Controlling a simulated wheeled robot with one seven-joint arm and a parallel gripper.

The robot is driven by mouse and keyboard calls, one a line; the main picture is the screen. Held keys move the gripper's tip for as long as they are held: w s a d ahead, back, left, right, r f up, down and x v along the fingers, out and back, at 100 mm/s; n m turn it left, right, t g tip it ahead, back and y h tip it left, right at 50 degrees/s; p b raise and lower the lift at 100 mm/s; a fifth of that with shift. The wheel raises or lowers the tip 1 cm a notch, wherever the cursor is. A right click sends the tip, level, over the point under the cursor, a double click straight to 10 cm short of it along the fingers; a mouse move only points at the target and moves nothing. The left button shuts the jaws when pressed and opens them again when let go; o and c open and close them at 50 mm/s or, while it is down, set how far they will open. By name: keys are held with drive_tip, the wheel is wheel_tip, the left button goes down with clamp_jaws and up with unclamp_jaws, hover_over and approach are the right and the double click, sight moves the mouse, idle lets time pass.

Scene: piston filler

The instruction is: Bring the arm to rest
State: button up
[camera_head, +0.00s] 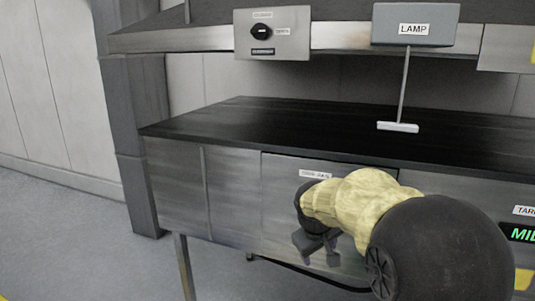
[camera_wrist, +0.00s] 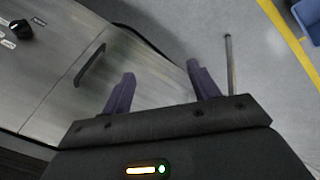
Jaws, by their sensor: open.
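My gripper (camera_head: 317,249) hangs at the end of my yellow and black arm in front of the metal front of the machine, below the dark worktop (camera_head: 290,125). In the wrist view its two dark fingers (camera_wrist: 162,90) stand well apart with nothing between them. The gripper is open and empty. Beyond the fingers the wrist view shows the metal panel and the grey floor. My arm hides part of the machine's front in the head view.
A switch box with a black knob (camera_head: 262,32) and a LAMP box (camera_head: 414,24) with a hanging pull bar (camera_head: 398,127) are above the worktop. The wrist view shows a dark handle (camera_wrist: 90,65) on the panel and a blue object (camera_wrist: 307,18) by a yellow floor line.

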drive_tip(key=s+d+f+m+g+y+b, duration=0.1)
drive_tip(key=s+f+m+b, duration=0.3)
drive_tip(key=s+f, duration=1.3)
drive_tip(key=s+d+m+y, duration=0.1)
drive_tip(key=s, duration=0.1)
drive_tip(key=shift+s+d+g, duration=0.35)
drive_tip(key=shift+g, duration=0.05)
